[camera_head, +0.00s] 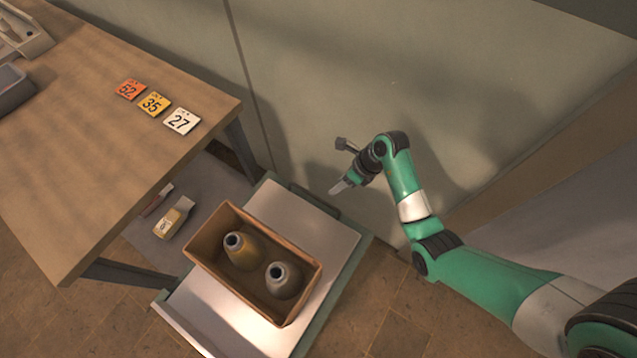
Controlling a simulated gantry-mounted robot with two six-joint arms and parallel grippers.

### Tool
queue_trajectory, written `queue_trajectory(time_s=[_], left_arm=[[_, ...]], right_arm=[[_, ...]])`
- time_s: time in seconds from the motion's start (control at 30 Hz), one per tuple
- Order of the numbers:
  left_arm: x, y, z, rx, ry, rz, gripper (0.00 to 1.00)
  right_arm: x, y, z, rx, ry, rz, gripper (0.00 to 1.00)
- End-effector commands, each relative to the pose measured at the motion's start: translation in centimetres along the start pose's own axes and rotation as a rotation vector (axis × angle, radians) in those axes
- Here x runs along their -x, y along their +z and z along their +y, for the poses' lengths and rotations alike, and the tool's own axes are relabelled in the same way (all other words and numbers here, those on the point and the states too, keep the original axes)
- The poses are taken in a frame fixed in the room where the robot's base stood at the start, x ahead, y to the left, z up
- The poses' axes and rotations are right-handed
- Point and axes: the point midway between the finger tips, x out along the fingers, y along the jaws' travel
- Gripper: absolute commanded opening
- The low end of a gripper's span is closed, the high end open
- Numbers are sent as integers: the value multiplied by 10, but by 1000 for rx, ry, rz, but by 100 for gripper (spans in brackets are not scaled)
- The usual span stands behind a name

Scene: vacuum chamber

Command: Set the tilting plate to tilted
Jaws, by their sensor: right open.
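A pale flat plate (329,232) with a teal frame is low beside the wooden table. It may be the tilting plate, but I cannot tell for certain, nor whether it is level or tilted. An open brown box (207,237) rests on it and hides its middle. Two bottles, one yellowish (241,252) and one grey (283,281), stand in the box. My right gripper (340,166) is open and empty, beyond the plate's far edge, near the wall. It appears apart from the plate. My left gripper is out of view.
The wooden table (95,170) at left bears orange (130,90), yellow (154,104) and white (181,121) number cards. Grey trays (12,88) are at its far left. A small yellowish carton (174,217) is low between table and plate. The wall (330,70) stands behind.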

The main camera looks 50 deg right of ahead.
Motion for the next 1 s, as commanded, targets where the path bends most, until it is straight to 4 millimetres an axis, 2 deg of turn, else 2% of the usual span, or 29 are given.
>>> queue_trajectory(time_s=[0.13,0.23,0.5,0.7,0.83,1.0], left_arm=[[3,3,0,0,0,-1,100],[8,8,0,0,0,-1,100],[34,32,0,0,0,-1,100],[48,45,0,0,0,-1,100],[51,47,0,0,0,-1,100],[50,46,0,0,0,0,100]], right_arm=[[-4,0,-1,-1,-1,-3,47],[-16,0,-2,1,-1,-4,47],[-76,-1,-2,1,0,-4,47],[-109,0,-2,2,-1,-6,47],[-117,2,-1,2,-2,-6,47],[-117,3,-1,2,-3,-7,47]])
